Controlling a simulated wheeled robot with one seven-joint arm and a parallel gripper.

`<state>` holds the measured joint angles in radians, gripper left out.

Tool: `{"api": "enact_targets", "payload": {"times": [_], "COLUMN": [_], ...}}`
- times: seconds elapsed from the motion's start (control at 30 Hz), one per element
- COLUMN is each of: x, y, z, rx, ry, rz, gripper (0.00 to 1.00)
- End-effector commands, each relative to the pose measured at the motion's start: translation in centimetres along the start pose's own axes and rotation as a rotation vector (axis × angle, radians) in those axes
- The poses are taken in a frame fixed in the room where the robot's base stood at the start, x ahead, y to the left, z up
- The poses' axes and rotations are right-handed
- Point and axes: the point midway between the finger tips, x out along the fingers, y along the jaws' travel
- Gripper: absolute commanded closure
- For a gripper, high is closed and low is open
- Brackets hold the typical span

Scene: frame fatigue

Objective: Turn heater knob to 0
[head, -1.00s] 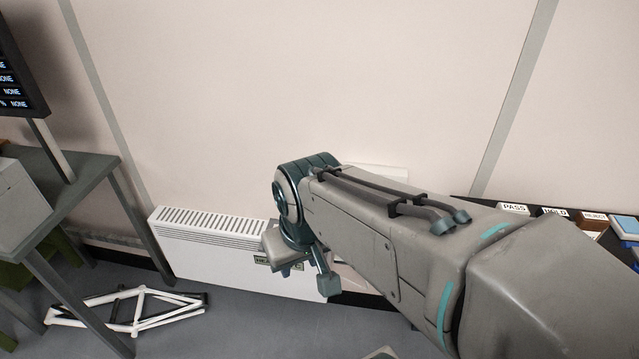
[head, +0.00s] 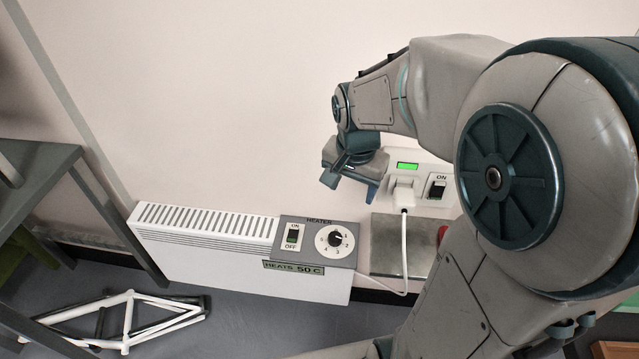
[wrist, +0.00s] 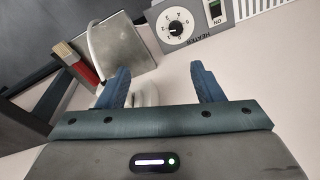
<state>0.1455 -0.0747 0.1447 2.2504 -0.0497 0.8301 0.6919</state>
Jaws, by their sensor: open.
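The heater (head: 190,245) is a white slatted panel low against the wall, with a grey control plate on its right end. The heater knob (head: 335,238) is a black pointer on a round white dial with numbers. It also shows at the top of the wrist view (wrist: 177,29). The pointer's exact setting is too small to read. Left of the dial is an ON/OFF switch (head: 292,236). My gripper (head: 352,184) is above the dial, apart from it, near the wall socket. In the wrist view its two blue fingers (wrist: 160,85) are spread with nothing between them.
A wall socket (head: 405,185) with a green display, a white plug and an ON switch is beside my gripper. A white cable (head: 405,245) hangs from it towards the heater. A metal plate (head: 385,245) is behind the cable. A bike frame (head: 130,318) lies on the floor.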

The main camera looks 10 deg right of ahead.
Motion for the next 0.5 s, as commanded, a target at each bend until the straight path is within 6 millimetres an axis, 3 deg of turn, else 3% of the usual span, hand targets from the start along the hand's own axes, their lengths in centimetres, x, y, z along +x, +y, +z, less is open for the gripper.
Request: {"api": "enact_targets", "payload": {"times": [0.03, 0.2, 0.33, 0.5], "x": [4.2, 11.5, 15.2, 17.4], "y": [-0.6, -2.8, -3.9, -4.6], "z": [-0.7, -3.0, -4.0, -4.6], "rx": [0.075, 0.327, 0.462, 0.548], "ry": [-0.019, -0.063, -0.088, -0.104], "rz": [0.01, 0.024, 0.028, 0.031], "gripper": [0.4, 0.4, 0.4, 0.4]}}
